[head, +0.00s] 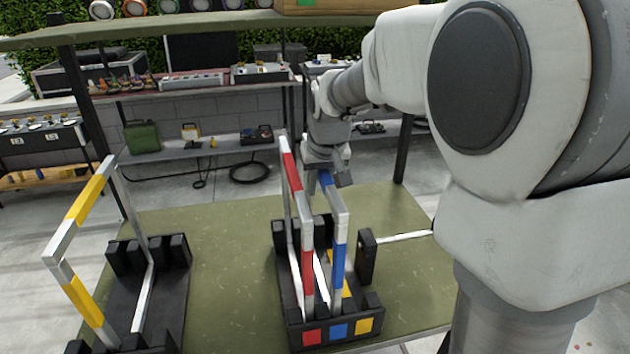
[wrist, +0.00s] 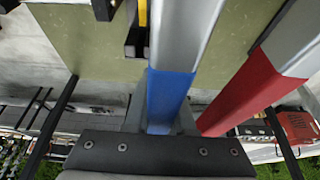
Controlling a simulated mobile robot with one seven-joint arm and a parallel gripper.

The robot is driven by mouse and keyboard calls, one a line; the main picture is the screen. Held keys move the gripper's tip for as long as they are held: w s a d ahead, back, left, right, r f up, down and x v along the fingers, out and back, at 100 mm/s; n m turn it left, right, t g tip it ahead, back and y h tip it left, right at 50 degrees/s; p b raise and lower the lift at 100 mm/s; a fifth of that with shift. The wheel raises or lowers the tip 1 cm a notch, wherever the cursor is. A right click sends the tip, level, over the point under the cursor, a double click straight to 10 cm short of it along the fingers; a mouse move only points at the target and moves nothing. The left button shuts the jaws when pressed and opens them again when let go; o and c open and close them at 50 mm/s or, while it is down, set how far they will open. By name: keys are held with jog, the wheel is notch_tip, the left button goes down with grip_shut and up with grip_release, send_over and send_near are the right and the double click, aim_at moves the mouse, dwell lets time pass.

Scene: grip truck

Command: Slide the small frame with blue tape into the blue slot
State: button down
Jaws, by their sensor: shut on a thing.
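The small frame with blue tape (head: 339,245) stands upright in the black rack (head: 289,303), its near leg over the blue mark (head: 338,330). Whether it is fully down in the blue slot I cannot tell. My gripper (head: 325,180) is shut on its top bar at the far end. In the wrist view my gripper (wrist: 160,118) has a finger on each side of the bar's blue tape (wrist: 168,95). The frame with red tape (head: 303,225) stands just left of it, over the red mark (head: 312,337); its red tape also shows in the wrist view (wrist: 238,97).
The yellow-marked slot (head: 364,326) holds no frame. A yellow-taped frame (head: 78,208) stands in another black rack (head: 165,297) at left. A black block with a pale rod (head: 367,260) is close on the right. Green table surface (head: 225,250) is clear between the racks.

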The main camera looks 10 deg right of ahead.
jog(key=shift+f, duration=0.1)
jog(key=c, duration=0.7)
grip_release()
jog(key=p+v, duration=0.1)
jog(key=v, duration=1.5)
jog(key=shift+s, duration=0.15)
jog(key=shift+t, duration=0.3)
jog(key=s, duration=0.3)
jog(key=s+f, duration=0.1)
jog(key=s, duration=0.5)
jog(key=shift+s+f, duration=0.3)
jog(key=shift+f, duration=0.1)
jog(key=shift+t, duration=0.3)
jog(key=shift+s+f, duration=1.4)
jog(key=shift+s, duration=0.4)
jog(key=shift+s+f, duration=1.4)
jog(key=shift+s, duration=0.35)
jog(key=shift+s+f, duration=1.4)
jog(key=shift+s, duration=0.4)
